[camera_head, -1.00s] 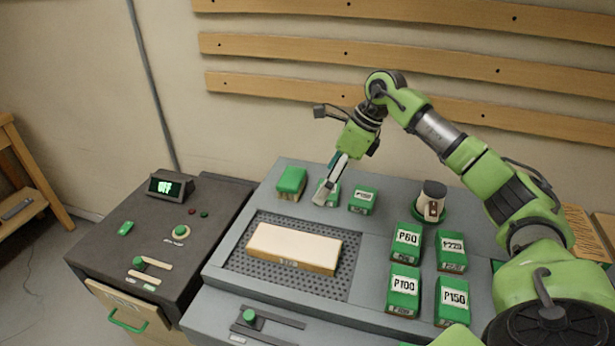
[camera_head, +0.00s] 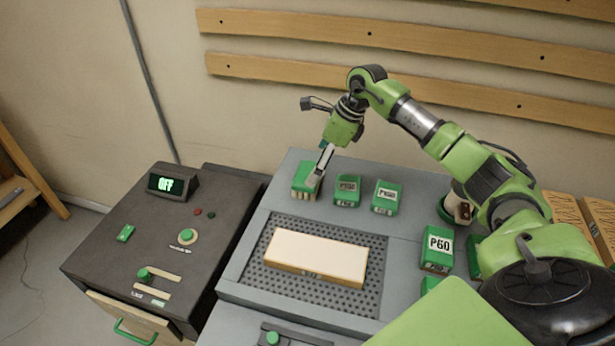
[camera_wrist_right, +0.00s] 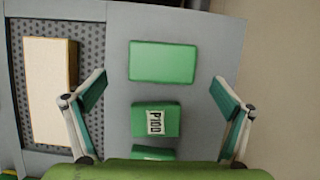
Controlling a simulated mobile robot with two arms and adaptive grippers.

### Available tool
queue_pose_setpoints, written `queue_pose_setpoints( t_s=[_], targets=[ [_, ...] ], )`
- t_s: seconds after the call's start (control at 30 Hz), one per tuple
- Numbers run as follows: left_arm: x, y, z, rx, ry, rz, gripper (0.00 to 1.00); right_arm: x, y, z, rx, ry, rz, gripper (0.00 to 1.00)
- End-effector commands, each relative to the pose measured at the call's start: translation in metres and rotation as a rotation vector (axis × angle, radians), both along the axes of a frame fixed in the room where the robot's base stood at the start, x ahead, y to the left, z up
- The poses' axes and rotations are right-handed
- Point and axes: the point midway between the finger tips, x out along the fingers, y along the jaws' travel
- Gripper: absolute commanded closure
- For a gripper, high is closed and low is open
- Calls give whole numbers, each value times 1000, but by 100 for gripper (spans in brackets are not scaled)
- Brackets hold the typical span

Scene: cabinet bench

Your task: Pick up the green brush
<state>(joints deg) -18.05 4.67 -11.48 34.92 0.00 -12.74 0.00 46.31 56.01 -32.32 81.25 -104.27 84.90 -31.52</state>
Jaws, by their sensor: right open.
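The green brush (camera_head: 301,183), a green block with pale bristles below, stands on the grey bench top behind the perforated panel. My right gripper (camera_head: 319,168) is at the brush's right side in the head view and hides part of it. In the right wrist view the brush (camera_wrist_right: 162,62) is a plain green rectangle lying ahead, between the lines of the two spread fingers. The right gripper (camera_wrist_right: 160,84) is open and empty, with clear space on both sides of the brush. My left gripper is not in view.
Labelled green blocks (camera_head: 347,190) (camera_head: 386,197) stand in a row right of the brush. A pale wooden block (camera_head: 316,257) lies on the perforated panel (camera_head: 255,275). A white-and-green item (camera_head: 459,207) stands further right, partly hidden by my arm. A control box (camera_head: 130,250) is at left.

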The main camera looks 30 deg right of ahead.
Motion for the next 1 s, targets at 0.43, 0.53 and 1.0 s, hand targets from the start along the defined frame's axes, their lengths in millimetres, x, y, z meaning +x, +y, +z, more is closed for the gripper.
queue_pose_setpoints(
  t_s=[0.43,0.53,1.0],
  targets=[
    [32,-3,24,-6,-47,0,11,16,14,-44,3,4,0,4],
    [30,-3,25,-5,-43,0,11,19,16,-54,1,1,-1,4],
    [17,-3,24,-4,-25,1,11,20,16,-58,0,0,0,49]
  ],
)
